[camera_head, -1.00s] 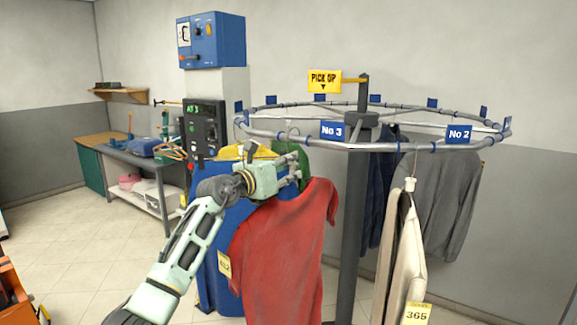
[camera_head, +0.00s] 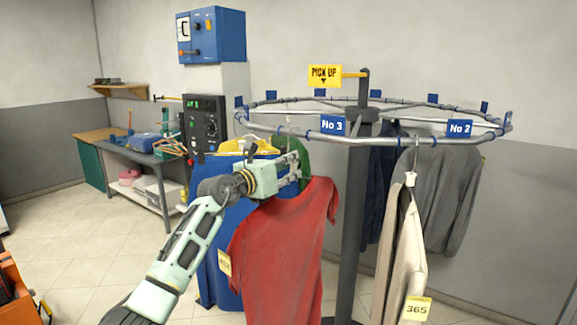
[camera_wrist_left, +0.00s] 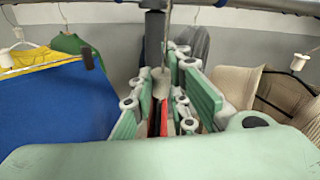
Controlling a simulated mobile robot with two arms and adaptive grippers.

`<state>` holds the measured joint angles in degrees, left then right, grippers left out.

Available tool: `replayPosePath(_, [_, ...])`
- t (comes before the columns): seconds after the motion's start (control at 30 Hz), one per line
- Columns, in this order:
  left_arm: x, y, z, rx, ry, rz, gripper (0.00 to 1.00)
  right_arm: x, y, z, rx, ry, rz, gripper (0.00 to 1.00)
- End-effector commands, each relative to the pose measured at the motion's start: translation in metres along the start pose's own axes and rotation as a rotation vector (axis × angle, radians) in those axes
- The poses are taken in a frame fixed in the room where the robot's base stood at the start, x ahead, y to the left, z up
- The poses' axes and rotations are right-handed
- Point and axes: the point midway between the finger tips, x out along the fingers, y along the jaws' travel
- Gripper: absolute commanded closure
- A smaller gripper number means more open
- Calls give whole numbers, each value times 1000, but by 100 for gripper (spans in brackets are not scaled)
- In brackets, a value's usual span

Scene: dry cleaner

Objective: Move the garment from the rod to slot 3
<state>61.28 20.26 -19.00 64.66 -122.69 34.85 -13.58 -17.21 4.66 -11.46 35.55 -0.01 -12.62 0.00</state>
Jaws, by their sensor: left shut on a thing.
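The red garment (camera_head: 285,250), a short-sleeved shirt with a yellow tag (camera_head: 224,262), hangs from my left gripper (camera_head: 290,165). That gripper is shut on its hanger, just below the round rail (camera_head: 270,128), left of the blue "No 3" sign (camera_head: 333,125). In the left wrist view, the gripper (camera_wrist_left: 165,88) has a thin hanger stem rising from between its fingers towards the rail (camera_wrist_left: 240,4). A sliver of red cloth (camera_wrist_left: 164,116) shows below. I cannot tell whether the hook touches the rail. My right gripper is not in view.
A beige garment tagged 365 (camera_head: 400,250) hangs right of the pole (camera_head: 352,220), below "No 2" (camera_head: 460,128). A grey garment (camera_head: 442,190) hangs behind.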

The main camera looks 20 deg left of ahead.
Motion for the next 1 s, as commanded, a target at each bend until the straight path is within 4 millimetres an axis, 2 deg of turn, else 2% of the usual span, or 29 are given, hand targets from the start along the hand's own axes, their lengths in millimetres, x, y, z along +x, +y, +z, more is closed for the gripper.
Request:
replayPosePath(0.3, [0, 0, 1, 0, -4, 0, 100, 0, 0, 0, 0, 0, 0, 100])
replayPosePath(0.33, [0, 0, 1, 0, -4, 0, 83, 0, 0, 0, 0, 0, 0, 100])
replayPosePath(0.57, [0, 0, 0, 0, -2, 0, 63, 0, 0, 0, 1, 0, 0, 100])
replayPosePath(0.87, [0, 1, -2, -1, 3, 0, 63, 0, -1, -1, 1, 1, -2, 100])
replayPosePath(1.0, [-8, 1, -2, 0, 1, 0, 63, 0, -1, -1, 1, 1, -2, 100])
